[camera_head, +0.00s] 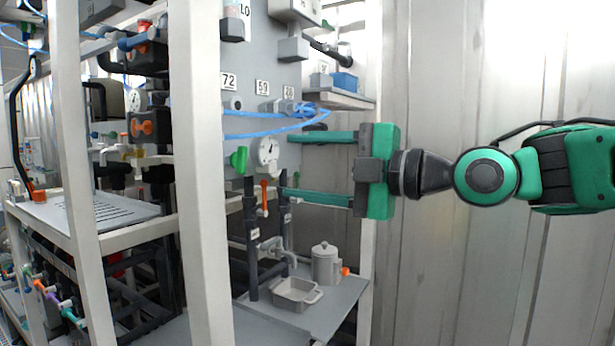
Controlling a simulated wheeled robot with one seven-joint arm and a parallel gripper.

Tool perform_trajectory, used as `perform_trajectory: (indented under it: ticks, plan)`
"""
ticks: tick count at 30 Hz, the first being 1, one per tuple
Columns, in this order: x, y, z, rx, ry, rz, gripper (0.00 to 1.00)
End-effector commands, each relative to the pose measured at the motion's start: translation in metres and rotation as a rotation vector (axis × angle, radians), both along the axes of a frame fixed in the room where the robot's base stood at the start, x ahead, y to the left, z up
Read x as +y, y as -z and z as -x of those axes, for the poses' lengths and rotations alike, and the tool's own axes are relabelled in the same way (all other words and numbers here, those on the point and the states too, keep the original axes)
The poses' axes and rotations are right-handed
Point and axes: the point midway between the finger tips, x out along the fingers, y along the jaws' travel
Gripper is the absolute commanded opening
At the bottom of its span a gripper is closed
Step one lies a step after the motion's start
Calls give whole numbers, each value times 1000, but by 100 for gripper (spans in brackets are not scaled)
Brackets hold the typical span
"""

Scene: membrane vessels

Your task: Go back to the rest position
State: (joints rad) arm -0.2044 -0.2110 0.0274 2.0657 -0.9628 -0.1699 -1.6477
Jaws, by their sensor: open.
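My gripper (290,165) is green with a dark wrist and reaches in from the right. Its two long fingers point left and are wide apart, with nothing held between them. The fingertips are close to a round white gauge (267,152) and an orange-handled valve (264,194) on the grey panel (262,120). Whether the fingers touch anything there, I cannot tell. My arm extends to the right edge of the view.
White frame posts (200,180) stand on the left. Below my gripper, a grey shelf (335,312) holds a square tray (294,294) and a lidded pot (325,265). Blue hoses (262,134) run by the upper finger. A bare corrugated wall (430,270) is behind my arm.

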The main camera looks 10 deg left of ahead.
Motion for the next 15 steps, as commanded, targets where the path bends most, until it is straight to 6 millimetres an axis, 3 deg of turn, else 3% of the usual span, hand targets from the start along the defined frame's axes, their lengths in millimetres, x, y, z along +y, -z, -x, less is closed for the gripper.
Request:
perform_trajectory:
  ticks: [4,7,12,15]
  plan:
    - [-20,21,-16,89,66,30,59]
    - [-53,54,-35,232,173,68,59]
    - [-136,125,-60,556,432,100,59]
    - [-189,164,-62,746,599,88,59]
